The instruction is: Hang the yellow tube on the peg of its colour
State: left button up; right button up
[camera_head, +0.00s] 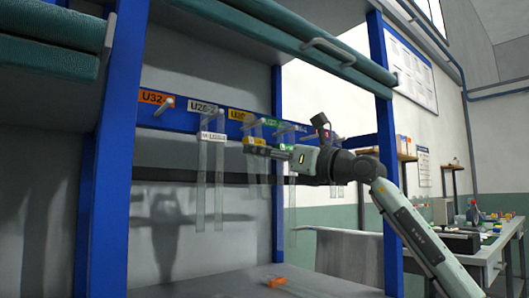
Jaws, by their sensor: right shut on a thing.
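The yellow tube (252,181) is clear, with a yellow label band (254,141) at its top. It hangs down from my right gripper (258,148), which is shut on it near the band. The yellow peg label (239,115) is on the blue rail, just above and left of the band. The peg under it is partly hidden, and I cannot tell if the tube touches it. My left gripper is not in view.
The blue rail (183,117) also bears an orange label (156,98) with a bare peg (163,106). A white-labelled tube (201,180) hangs to the left. Another clear tube (282,192) hangs close to the right. Blue posts (110,160) flank the bay. A small orange piece (277,282) lies below.

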jog(key=o, duration=1.2)
jog(key=shift+o, duration=0.2)
jog(key=o, duration=0.6)
jog(key=b+v, duration=0.1)
jog(key=v, duration=0.2)
jog(key=b+v, duration=0.2)
jog(key=v, duration=0.1)
jog(key=b+v, duration=0.2)
jog(key=v, duration=0.1)
jog(key=shift+s+a+r, duration=0.2)
jog(key=shift+s+r, duration=0.05)
jog(key=shift+r, duration=0.15)
dwell(1.1)
